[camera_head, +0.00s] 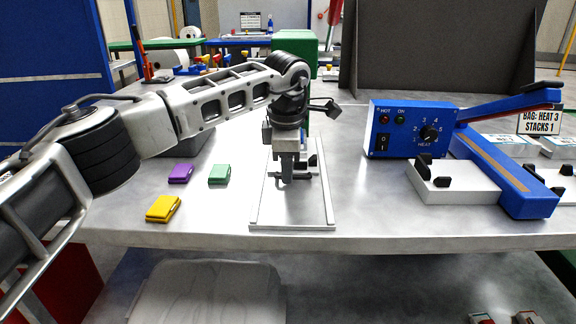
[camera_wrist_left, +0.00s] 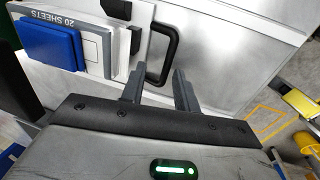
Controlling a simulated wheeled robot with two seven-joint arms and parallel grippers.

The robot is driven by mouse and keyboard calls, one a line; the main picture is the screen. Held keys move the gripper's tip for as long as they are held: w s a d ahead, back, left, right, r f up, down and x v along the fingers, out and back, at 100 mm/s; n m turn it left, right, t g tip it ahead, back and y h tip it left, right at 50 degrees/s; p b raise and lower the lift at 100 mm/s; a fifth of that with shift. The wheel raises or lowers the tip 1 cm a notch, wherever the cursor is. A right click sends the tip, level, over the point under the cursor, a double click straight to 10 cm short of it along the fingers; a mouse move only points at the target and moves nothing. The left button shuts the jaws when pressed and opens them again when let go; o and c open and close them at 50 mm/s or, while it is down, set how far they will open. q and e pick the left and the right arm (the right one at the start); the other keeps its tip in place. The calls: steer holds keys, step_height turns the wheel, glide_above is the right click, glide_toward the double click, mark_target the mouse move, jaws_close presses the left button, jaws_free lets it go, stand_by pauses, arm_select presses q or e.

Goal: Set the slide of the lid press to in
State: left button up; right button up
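The lid press appears to be the green upright (camera_head: 298,50) behind my left arm, with a pale slide track (camera_head: 262,205) running toward the table's front edge. My arm hides much of the press. My left gripper (camera_head: 288,178) points down over the track. In the left wrist view its two fingers (camera_wrist_left: 159,82) are apart, with nothing clamped between them. A black bar handle (camera_wrist_left: 172,45) stands on a pale metal surface just ahead of the fingertips, its near end close to the gap. I cannot tell whether they touch. My right gripper is not in view.
Purple (camera_head: 180,173), green (camera_head: 219,174) and yellow (camera_head: 163,208) packets lie left of the track. A blue heat sealer (camera_head: 395,130) with a raised arm stands at the right. A blue block (camera_wrist_left: 50,42) beside a "20 SHEETS" label shows in the wrist view.

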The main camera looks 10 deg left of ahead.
arm_select(q)
steer(key=shift+s, duration=0.1)
steer(key=p+v, duration=0.1)
steer(key=v, duration=1.5)
